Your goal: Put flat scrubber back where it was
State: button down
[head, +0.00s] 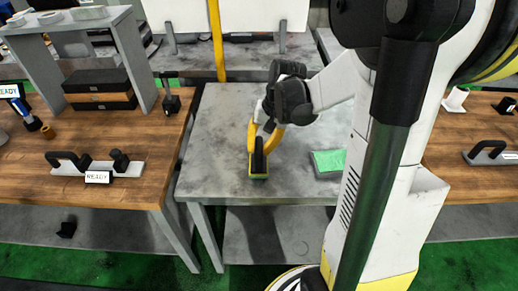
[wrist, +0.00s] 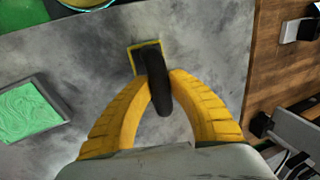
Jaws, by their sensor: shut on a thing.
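The flat scrubber (head: 258,174) has a black upright handle and a flat base with green and yellow edges. It is over the grey table (head: 215,140), near the table's front edge, and I cannot tell whether its base touches the top. My gripper (head: 260,142) has its yellow fingers closed on both sides of the black handle. In the wrist view the gripper (wrist: 160,84) holds the scrubber handle (wrist: 158,92). The scrubber's base (wrist: 135,58) shows beyond the fingers, partly hidden by the handle.
A grey block with a green top (head: 328,161) lies on the table to the right of the scrubber. A wooden bench (head: 150,190) at left carries a black-handled tool (head: 90,165) and a "READY" sign (head: 98,177). A yellow post (head: 217,45) rises behind the table. The table's left part is bare.

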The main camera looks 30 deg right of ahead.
jog(key=shift+f, duration=0.1)
jog(key=c, duration=1.3)
grip_release()
jog(key=p+v, duration=0.5)
jog(key=v, duration=0.7)
jog(key=s+a+r+n+t+h, duration=0.1)
jog(key=s+a+r+n+t, duration=0.1)
jog(key=a, duration=0.5)
jog(key=s+a+r+n+t+h, duration=0.1)
jog(key=s+a+r+n+t, duration=0.1)
jog(key=s+a, duration=0.4)
jog(key=a+n+t, duration=0.1)
jog(key=a+n, duration=0.1)
jog(key=shift+s+a+r+n, duration=0.2)
jog(key=shift+a+r+n, duration=0.1)
jog(key=shift+a+n, duration=0.1)
